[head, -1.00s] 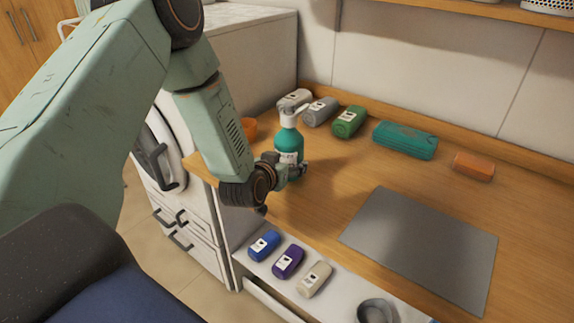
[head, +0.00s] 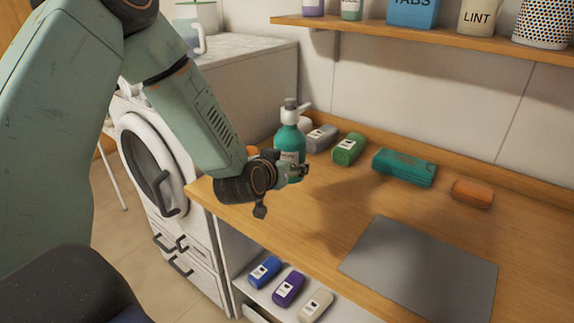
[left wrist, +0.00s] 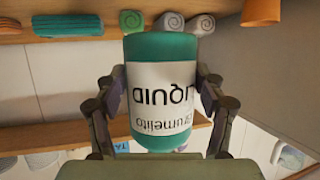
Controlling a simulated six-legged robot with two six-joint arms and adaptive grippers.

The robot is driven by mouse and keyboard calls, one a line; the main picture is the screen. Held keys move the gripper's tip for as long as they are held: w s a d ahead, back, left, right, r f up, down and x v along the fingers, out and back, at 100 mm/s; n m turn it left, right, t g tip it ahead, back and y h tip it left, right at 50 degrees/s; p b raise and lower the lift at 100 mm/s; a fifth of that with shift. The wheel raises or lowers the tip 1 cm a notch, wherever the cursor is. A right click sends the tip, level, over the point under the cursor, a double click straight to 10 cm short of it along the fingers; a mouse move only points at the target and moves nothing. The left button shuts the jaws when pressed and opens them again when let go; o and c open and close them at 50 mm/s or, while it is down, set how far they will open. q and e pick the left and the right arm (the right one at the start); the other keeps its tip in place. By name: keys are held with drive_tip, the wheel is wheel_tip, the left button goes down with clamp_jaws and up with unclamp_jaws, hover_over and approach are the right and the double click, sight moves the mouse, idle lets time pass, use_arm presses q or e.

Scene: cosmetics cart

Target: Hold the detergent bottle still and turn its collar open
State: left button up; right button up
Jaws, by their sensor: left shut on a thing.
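The detergent bottle (head: 289,138) is teal, with a pale label, a white collar (head: 297,115) and a grey top. It is upright in the head view, and its lower part is hidden by my left gripper (head: 296,171). The left gripper is shut on the bottle body and holds it above the left end of the wooden counter. In the left wrist view the bottle (left wrist: 160,48) appears upside down between the two fingers, its label facing the camera. The collar is out of sight there. My right gripper is not in view.
Grey, green, teal and orange rolls (head: 404,167) lie along the counter's back. A grey mat (head: 420,262) lies at the front right. Blue, purple and beige items (head: 289,288) sit on a lower shelf. A washing machine (head: 150,165) stands left; a wall shelf (head: 420,33) is above.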

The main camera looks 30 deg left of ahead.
use_arm(q)
drive_tip(key=shift+a+f+b, duration=0.1)
drive_tip(key=shift+f+b, duration=3.3)
drive_tip(key=shift+f, duration=1.3)
drive_tip(key=shift+f, duration=0.25)
drive_tip(key=o, duration=1.8)
drive_tip(key=shift+s, duration=0.1)
